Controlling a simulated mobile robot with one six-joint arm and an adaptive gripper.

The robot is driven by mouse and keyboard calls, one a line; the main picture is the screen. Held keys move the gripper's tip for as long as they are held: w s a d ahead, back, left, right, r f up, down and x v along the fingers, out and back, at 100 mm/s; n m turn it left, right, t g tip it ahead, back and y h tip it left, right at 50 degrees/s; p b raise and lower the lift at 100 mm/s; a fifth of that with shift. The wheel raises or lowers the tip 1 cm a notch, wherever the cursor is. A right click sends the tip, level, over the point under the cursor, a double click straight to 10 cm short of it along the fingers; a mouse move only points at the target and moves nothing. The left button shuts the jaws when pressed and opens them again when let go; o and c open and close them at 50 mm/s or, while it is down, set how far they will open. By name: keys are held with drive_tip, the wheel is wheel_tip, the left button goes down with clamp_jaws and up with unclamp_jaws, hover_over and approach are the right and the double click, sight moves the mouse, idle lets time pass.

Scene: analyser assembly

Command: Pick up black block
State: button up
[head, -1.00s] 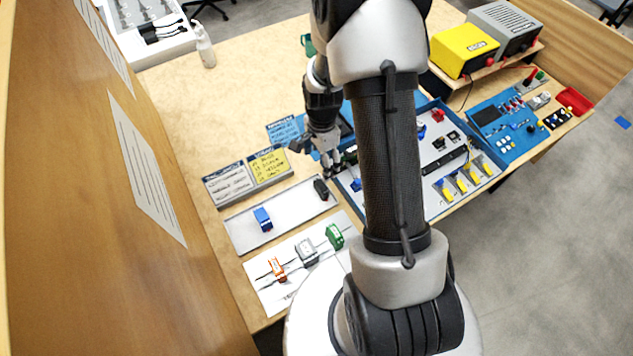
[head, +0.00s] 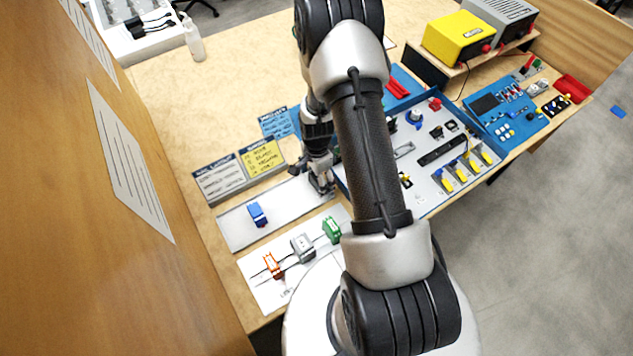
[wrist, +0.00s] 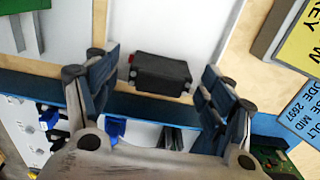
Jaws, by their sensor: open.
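The black block (wrist: 160,74) lies on the light tray (wrist: 165,25) and shows between my two open fingers in the wrist view, a little beyond their tips. A small red part shows at its left end. My gripper (wrist: 158,88) is open, with one finger to each side of the block and neither seen touching it. In the head view my gripper (head: 322,186) is over the right end of the tray (head: 240,232), and the block is hidden behind it there.
A blue block (head: 257,214) lies on the same tray. Orange (head: 271,265), grey (head: 302,248) and green (head: 331,230) blocks sit on a white sheet in front. A blue-edged panel with several parts (head: 425,185) stands right of the tray. Note cards lie behind it.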

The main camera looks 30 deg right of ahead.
drive_tip(key=shift+f, duration=0.5)
drive_tip(key=shift+c, duration=0.4)
drive_tip(key=c, duration=0.9)
drive_tip(key=shift+r, duration=0.15)
wheel_tip(320, 180, up, 20)
drive_tip(key=p, duration=0.4)
drive_tip(key=o, duration=0.4)
drive_tip(key=c, duration=0.6)
